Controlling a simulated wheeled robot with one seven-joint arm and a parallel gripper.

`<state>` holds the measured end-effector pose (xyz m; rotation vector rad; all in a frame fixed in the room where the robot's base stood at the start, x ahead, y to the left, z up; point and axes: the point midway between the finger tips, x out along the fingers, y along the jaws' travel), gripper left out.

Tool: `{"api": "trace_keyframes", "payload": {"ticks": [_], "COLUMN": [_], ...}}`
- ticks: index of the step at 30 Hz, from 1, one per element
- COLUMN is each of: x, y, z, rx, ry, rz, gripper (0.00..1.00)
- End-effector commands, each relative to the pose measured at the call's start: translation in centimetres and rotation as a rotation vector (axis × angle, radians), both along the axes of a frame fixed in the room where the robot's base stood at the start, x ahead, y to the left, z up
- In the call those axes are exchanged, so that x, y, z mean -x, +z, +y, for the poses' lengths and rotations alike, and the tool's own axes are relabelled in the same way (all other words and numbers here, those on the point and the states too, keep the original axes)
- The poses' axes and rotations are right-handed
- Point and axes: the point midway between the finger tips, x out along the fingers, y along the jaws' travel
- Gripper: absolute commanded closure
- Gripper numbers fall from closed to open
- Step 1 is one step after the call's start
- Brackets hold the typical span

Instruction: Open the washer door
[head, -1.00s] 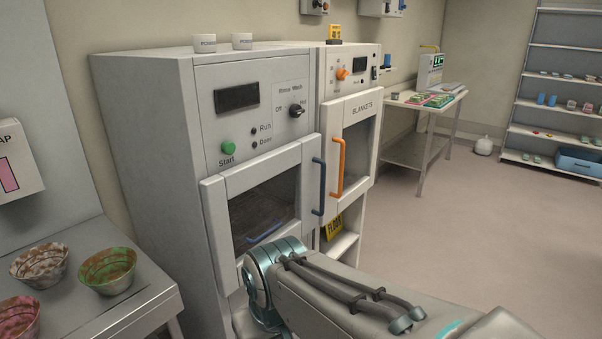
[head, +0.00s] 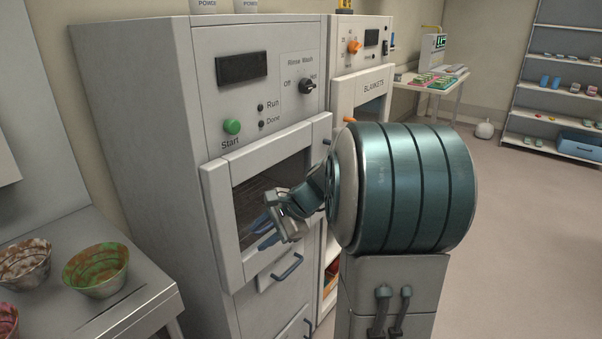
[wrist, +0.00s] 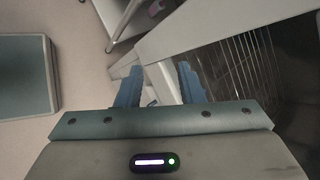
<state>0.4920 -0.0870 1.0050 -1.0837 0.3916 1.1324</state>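The washer (head: 150,150) is the tall grey cabinet at left in the head view, with a green Start button (head: 232,127) and a Rinse/Wash knob (head: 307,86). Its windowed door (head: 222,218) looks shut, with wire racks behind the glass. The door's upright handle is mostly hidden behind my arm. My gripper (head: 264,232) is in front of the door's window, fingers toward the left. In the wrist view my gripper (wrist: 157,85) has its blue fingers apart, with a pale edge between and beyond them. I cannot tell whether they touch it or whether the handle lies between them.
A blanket cabinet (head: 362,88) stands right of the washer. A drawer with a blue handle (head: 287,268) is below the door. A counter with bowls (head: 96,269) stands at left. A side table (head: 432,88) and shelves (head: 560,88) stand behind. Open floor (head: 530,230) lies at right.

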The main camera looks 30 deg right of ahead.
Motion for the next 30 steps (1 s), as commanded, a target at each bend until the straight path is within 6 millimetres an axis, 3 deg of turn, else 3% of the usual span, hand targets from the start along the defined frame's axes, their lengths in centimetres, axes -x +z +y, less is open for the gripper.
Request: {"api": "trace_keyframes", "payload": {"ticks": [1,3,7,12,16,18,21,26,30], "x": [-1.5,-3.4,-5.6,-5.7,-4.5,-3.9,-3.5,-4.9,-7.5], "y": [-0.9,-1.1,-1.2,-1.1,-1.0,-0.9,-0.7,-0.6,-0.6], "z": [-2.7,-6.2,-14.0,-24.7,-30.7,-32.7,-34.2,-34.2,-33.6], "rx": [-0.097,-0.234,-0.500,-0.818,-0.987,-1.046,-1.089,-1.102,-1.100], "ry": [-0.109,-0.250,-0.502,-0.766,-0.888,-0.926,-0.953,-0.956,-0.956], "rz": [-0.001,-0.013,-0.062,-0.158,-0.228,-0.254,-0.276,-0.279,-0.279], "gripper": [0.66,0.66,0.66,0.66,0.66,0.66,0.66,0.66,0.66]}}
